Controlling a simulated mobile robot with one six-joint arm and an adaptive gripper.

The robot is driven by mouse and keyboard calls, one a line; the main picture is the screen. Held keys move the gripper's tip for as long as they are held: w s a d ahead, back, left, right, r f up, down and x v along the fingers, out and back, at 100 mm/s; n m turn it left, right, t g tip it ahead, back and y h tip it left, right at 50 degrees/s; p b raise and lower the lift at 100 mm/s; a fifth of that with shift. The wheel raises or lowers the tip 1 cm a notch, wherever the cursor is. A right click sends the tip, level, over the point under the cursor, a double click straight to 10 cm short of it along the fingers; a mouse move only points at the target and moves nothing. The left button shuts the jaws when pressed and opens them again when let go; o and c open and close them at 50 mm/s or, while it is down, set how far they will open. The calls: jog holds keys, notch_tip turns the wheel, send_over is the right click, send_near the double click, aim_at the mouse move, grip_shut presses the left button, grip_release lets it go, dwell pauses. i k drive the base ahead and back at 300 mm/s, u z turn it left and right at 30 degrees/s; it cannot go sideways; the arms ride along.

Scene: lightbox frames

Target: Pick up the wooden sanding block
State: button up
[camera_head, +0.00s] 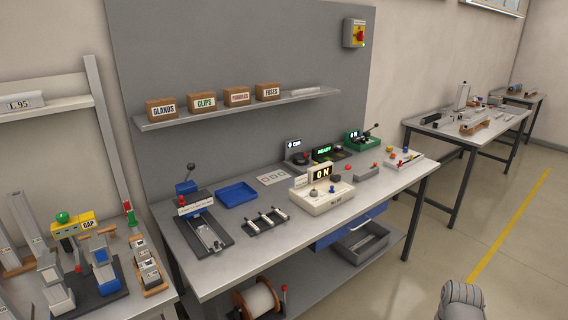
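I cannot make out a wooden sanding block for certain. A tan, wood-coloured piece (476,127) lies on the table at the right, too small to identify. Other wood-coloured parts (154,279) show under the devices on the left table. A grey ribbed rounded shape at the bottom right edge seems to be part of my arm. My gripper's fingers are not in view.
The middle workbench (222,275) holds a blue tray (236,194), a cream "ON" box (322,198) and several devices. Labelled brown boxes (161,109) stand on the shelf above. A cable spool (258,300) sits below. The floor (500,240) at right is clear.

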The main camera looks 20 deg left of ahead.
aim_at(133, 239)
jog(key=u, duration=0.25)
jog(key=i, duration=0.65)
jog(key=u, duration=1.05)
jog(key=i, duration=1)
jog(key=u, duration=0.5)
jog(key=k, duration=0.95)
jog(key=u, duration=0.15)
jog(key=i, duration=0.2)
